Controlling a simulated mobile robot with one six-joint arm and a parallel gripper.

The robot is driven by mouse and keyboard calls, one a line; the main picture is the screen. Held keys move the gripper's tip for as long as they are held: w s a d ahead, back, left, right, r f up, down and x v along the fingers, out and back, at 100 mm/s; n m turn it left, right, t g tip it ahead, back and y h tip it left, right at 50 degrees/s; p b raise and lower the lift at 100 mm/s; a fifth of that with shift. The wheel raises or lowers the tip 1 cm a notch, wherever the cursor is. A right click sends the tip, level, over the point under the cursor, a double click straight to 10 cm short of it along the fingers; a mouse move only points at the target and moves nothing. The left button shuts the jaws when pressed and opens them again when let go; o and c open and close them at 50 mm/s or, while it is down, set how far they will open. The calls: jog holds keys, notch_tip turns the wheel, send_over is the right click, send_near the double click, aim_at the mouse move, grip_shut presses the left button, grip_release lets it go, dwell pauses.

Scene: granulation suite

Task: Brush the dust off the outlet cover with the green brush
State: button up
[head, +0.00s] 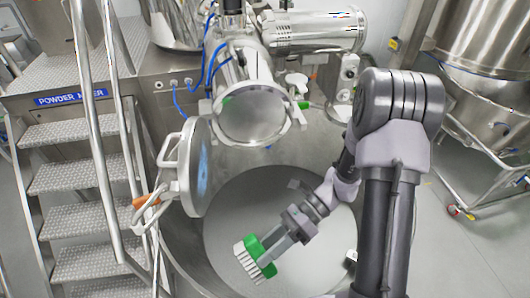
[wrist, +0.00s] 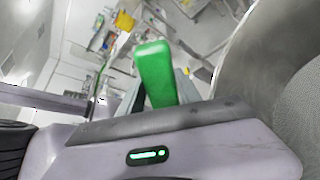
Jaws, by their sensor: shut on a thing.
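The green brush (head: 253,258) has white bristles pointing left and down. My gripper (head: 275,246) is shut on it, and its green handle (wrist: 155,72) rises between the fingers in the wrist view. The brush is over the round grey bottom of a large steel vessel, below and to the right of the outlet cover. The outlet cover (head: 187,168) appears to be the round hinged metal lid, swung open and seen nearly edge-on, with a bluish face toward the right. The brush is apart from it. I cannot make out dust on it.
The round outlet mouth (head: 250,118) of the machine is behind the cover. An orange-handled clamp (head: 147,201) hangs at the cover's left. Metal stairs (head: 75,190) with rails stand on the left. A wheeled steel vessel (head: 490,100) stands on the right. The vessel's bottom around the brush looks clear.

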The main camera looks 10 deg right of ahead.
jog(key=w+d+r+m+t+y+p, duration=0.1)
jog(key=w+r+m+t+y+p, duration=0.15)
jog(key=r, duration=0.45)
jog(key=w+r+m+t+y+p, duration=0.1)
jog(key=w+r+m+t+p, duration=0.25)
jog(key=r, duration=0.45)
jog(key=shift+n+t, duration=0.3)
jog(key=shift+t, duration=0.2)
jog(key=shift+w+x, duration=0.15)
jog(key=shift+x, duration=1.3)
jog(key=shift+w+x, duration=0.1)
jog(key=shift+x, duration=1.4)
